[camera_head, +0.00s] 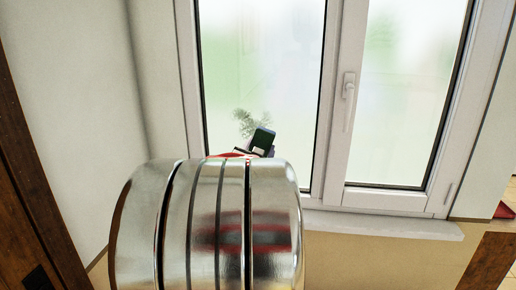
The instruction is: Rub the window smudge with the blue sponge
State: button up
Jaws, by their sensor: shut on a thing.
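The window smudge (246,117) is a patch of grey-green specks low on the left window pane (262,60). My gripper (262,141) shows only in small part, as dark pieces just below and right of the smudge, overlapping its lower right edge in the picture. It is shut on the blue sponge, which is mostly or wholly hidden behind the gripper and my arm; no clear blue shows. I cannot tell whether the sponge touches the glass. My shiny metal arm covers the lower middle of the view.
The white window frame (333,100) divides the two panes, with a white handle (348,88) on the right one. A pale sill (390,226) runs below. A grey wall (75,90) and dark wooden upright (28,165) stand at left. A red thing (504,211) shows at the right edge.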

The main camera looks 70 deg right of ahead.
aim_at(271, 139)
jog(key=shift+s+d, duration=0.2)
jog(key=shift+s, duration=0.7)
jog(key=shift+s+d, duration=0.2)
jog(key=shift+s, duration=0.7)
jog(key=shift+r, duration=0.1)
jog(key=shift+r, duration=1.2)
jog(key=shift+w+a+f, duration=0.1)
jog(key=shift+w+f, duration=0.05)
jog(key=shift+w, duration=0.15)
jog(key=shift+w+a+f, duration=0.1)
jog(key=shift+w+a, duration=0.05)
jog(key=shift+w, duration=0.7)
jog(key=shift+w+a, duration=0.1)
jog(key=shift+w, duration=0.7)
